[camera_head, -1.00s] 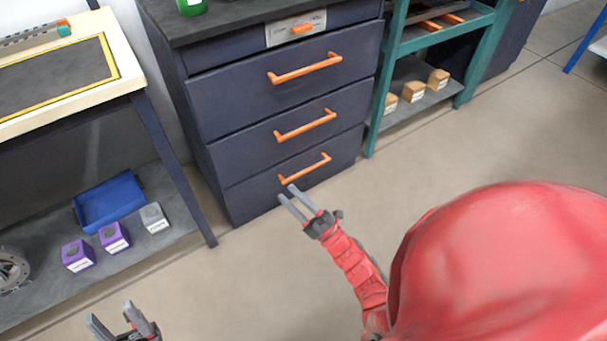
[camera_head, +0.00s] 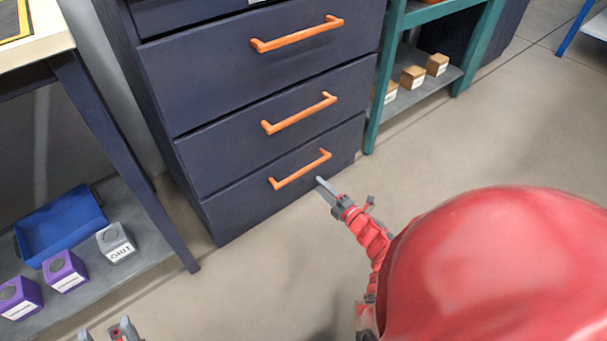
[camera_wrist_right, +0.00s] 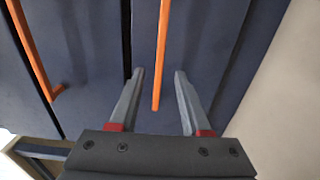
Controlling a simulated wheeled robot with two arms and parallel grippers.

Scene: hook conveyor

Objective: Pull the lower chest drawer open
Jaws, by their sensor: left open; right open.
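The dark blue chest stands with its drawers shut. The lower drawer (camera_head: 235,206) is the bottom one, with an orange bar handle (camera_head: 301,171). My right gripper (camera_head: 322,186) is just in front of this drawer, near the handle's right end. In the right wrist view my right gripper (camera_wrist_right: 157,78) is open, with an orange handle (camera_wrist_right: 161,60) showing between its fingers; the handle looks not gripped. My left gripper (camera_head: 103,332) is at the bottom left edge, open and empty, cut off by the frame.
A workbench (camera_head: 120,160) stands left, its lower shelf holding a blue tray (camera_head: 62,228), purple boxes (camera_head: 66,272) and a grey box (camera_head: 116,243). A teal rack (camera_head: 377,100) with small brown boxes stands right. The floor (camera_head: 480,140) at right is clear.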

